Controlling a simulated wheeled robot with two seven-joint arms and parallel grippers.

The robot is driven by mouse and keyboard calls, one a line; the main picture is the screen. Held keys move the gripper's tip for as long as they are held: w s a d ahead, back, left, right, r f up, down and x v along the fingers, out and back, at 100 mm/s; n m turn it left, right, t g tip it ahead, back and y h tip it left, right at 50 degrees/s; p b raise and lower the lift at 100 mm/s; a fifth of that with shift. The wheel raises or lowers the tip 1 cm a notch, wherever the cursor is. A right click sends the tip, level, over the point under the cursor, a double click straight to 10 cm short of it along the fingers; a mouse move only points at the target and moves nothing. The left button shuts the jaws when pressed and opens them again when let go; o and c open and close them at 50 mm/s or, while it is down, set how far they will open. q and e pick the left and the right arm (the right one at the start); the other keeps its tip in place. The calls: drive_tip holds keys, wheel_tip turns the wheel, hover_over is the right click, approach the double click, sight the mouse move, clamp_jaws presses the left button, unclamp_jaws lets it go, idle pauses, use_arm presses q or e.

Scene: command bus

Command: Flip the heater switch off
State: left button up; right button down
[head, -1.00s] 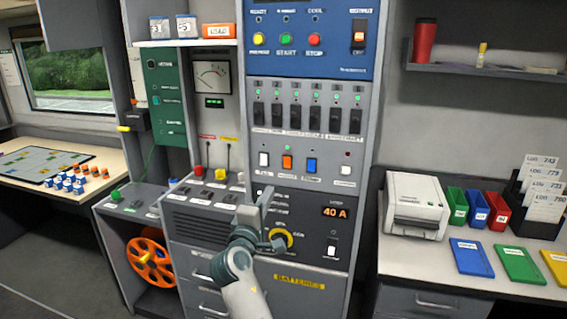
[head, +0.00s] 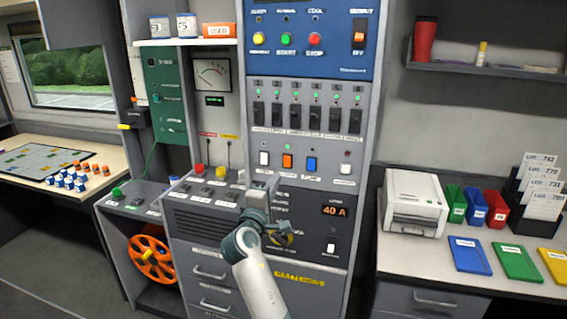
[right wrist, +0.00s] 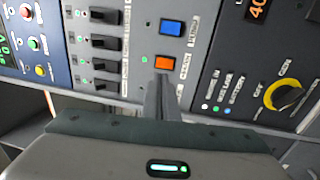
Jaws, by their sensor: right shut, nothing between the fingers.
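An orange rocker switch (head: 287,161) sits in a row on the grey panel. Its label is too small to read surely as the heater one. It also shows in the right wrist view (right wrist: 165,63), with a lit green lamp beside it. A blue switch (head: 311,164) is to its right and a white one (head: 263,158) to its left. My right gripper (head: 266,182) is shut and empty, just below this row. In the right wrist view its fingertips (right wrist: 163,80) overlap the orange switch's lower edge; I cannot tell if they touch. My left gripper is not in view.
Black breakers (head: 295,116) stand in a row above. A printer (head: 415,202) and coloured trays occupy the right counter. A ledge with plugs (head: 207,190) juts out at left.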

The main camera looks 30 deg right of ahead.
sight(287, 159)
drive_tip(key=p+x, duration=0.3)
drive_tip(key=x, duration=0.5)
drive_tip(key=shift+w+d+r, duration=0.15)
drive_tip(key=shift+w+d, duration=0.1)
drive_tip(key=shift+d, duration=0.05)
drive_tip(key=shift+w+d, duration=0.15)
